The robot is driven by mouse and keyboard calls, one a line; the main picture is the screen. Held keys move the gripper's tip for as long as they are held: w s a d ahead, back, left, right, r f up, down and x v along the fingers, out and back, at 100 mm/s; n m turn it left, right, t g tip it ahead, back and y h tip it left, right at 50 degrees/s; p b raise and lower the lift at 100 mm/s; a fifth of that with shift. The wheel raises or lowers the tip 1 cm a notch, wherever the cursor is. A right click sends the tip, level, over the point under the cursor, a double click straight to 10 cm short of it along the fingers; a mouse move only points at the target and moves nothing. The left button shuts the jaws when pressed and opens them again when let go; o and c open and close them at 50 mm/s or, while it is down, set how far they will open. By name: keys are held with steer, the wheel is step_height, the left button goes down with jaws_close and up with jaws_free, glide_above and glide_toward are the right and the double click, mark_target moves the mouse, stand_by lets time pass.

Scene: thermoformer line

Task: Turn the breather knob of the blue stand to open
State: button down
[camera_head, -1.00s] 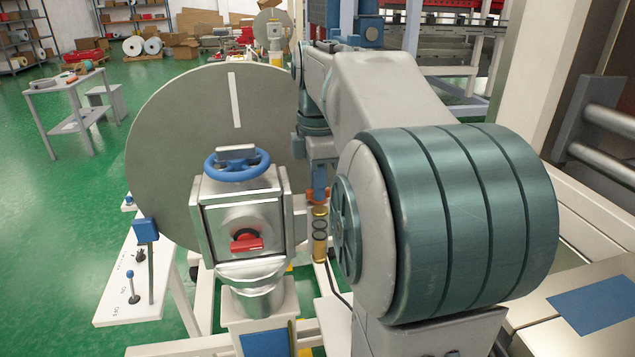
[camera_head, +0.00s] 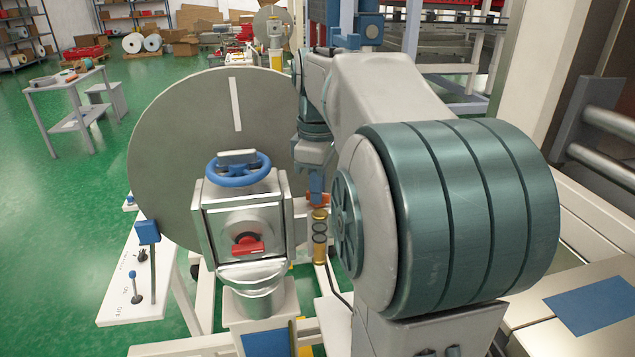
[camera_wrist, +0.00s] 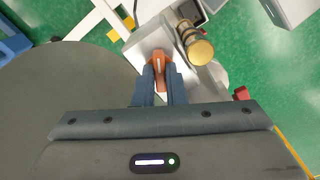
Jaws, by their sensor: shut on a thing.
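An orange knob with a pale line on top shows in the wrist view (camera_wrist: 158,62), between the blue fingers of my gripper (camera_wrist: 159,75). My gripper is shut on this knob. The pale line points roughly along the fingers. The knob sits on a light grey block (camera_wrist: 148,45). The fingers cover part of the knob, and I cannot read any open or shut marks.
A brass-capped cylinder (camera_wrist: 200,52) stands close right of the knob, also in the head view (camera_head: 320,238). A metal housing with a blue handwheel (camera_head: 238,169) and red knob (camera_head: 248,245) is at centre left. A large grey disc (camera_head: 165,150) stands behind it.

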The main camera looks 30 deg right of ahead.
steer(key=m+p, duration=0.1)
steer(key=m, duration=0.5)
steer(key=shift+r, duration=0.1)
steer(key=m+p, duration=0.1)
steer(key=m, duration=0.4)
steer(key=shift+m, duration=0.4)
steer(key=c, duration=1.5)
jaws_free()
step_height(320, 180, up, 14)
steer(key=shift+f+p, duration=0.15)
steer(key=shift+p, duration=0.2)
